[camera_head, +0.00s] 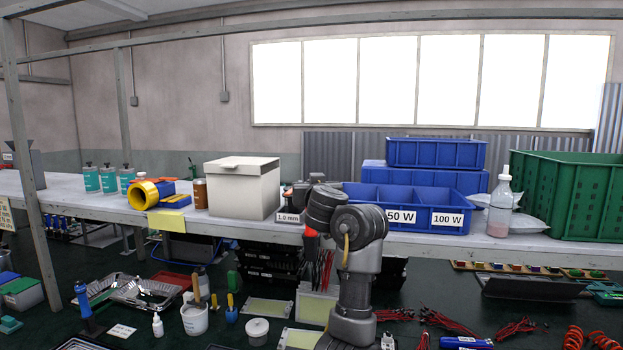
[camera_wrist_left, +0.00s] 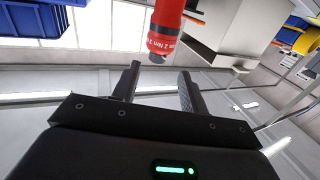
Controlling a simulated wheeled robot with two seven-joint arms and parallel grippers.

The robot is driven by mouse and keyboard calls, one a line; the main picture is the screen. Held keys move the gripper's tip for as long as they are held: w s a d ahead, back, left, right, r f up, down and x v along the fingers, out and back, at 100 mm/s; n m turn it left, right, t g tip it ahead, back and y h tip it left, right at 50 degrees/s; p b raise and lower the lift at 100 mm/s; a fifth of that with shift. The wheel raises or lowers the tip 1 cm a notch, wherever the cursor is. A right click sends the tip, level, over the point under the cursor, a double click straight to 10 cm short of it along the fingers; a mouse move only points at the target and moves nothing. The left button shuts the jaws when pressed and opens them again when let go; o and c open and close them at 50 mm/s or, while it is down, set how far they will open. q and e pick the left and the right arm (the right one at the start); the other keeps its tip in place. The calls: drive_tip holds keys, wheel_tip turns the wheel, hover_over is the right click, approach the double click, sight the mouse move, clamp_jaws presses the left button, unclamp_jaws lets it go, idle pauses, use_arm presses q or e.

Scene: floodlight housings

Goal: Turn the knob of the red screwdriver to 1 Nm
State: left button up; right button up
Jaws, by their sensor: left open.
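The red screwdriver (camera_wrist_left: 167,25) shows in the left wrist view, with white print that includes "2 Nm" on a band near its dark end (camera_wrist_left: 157,58). That end lies just beyond and between the fingertips of my left gripper (camera_wrist_left: 158,70), which is open and empty; whether a finger touches it I cannot tell. In the head view a small red piece (camera_head: 310,232), which looks like part of the screwdriver, shows beside a grey arm of mine. That arm hides the rest, and the left fingers are not clearly seen there. My right gripper is not in view.
A white lidded box (camera_head: 242,187) and blue bins labelled 50 W and 100 W (camera_head: 420,203) stand on the bench beside the arm. A bottle (camera_head: 500,208) and a green crate (camera_head: 575,195) are farther right. Wires, trays and tools crowd the lower surface.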

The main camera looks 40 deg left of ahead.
use_arm(q)
drive_tip(key=p+x, duration=0.1)
drive_tip(key=x, duration=0.3)
drive_tip(key=shift+w, duration=0.4)
drive_tip(key=shift+w+a, duration=0.15)
drive_tip(key=shift+a, duration=0.15)
drive_tip(key=shift+w+a, duration=0.15)
drive_tip(key=shift+w+a+f, duration=0.1)
drive_tip(key=shift+a, duration=0.05)
clamp_jaws()
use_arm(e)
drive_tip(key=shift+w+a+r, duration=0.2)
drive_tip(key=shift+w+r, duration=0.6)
use_arm(q)
drive_tip(key=shift+m+t+h, duration=0.3)
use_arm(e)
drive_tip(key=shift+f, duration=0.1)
